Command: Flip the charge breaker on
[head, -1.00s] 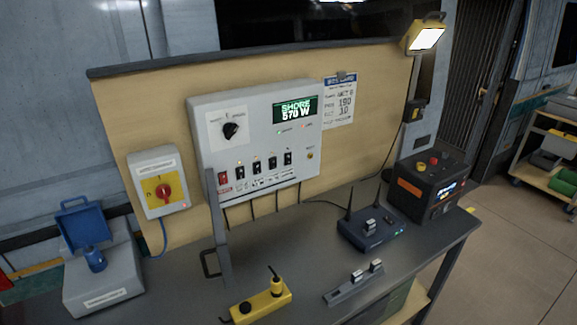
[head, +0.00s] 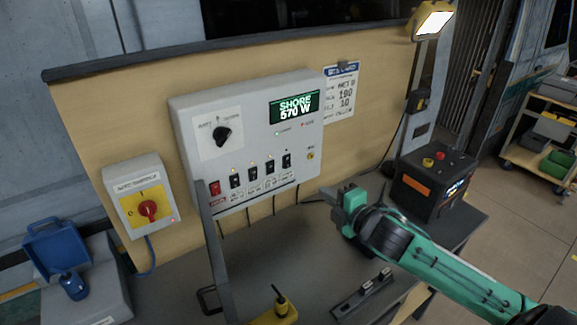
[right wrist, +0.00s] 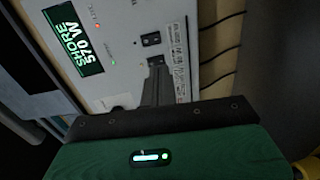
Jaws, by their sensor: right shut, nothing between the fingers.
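The white control panel (head: 245,140) on the board carries a row of rocker breakers: a red one (head: 214,188) at the left and several black ones, such as the rightmost (head: 287,160). Their labels are too small to read, so I cannot tell which is the charge breaker. My right gripper (head: 342,196) is shut and empty, to the right of the panel's lower right corner. In the right wrist view its shut fingers (right wrist: 157,78) point toward the breaker row and hide part of it; a black breaker (right wrist: 151,39) shows beyond them. My left gripper is not in view.
A grey upright bar (head: 214,250) stands before the panel's left end. A red-and-yellow rotary switch (head: 148,209) is at the left. A black power box (head: 432,183) stands behind my right arm. Cables hang below the panel.

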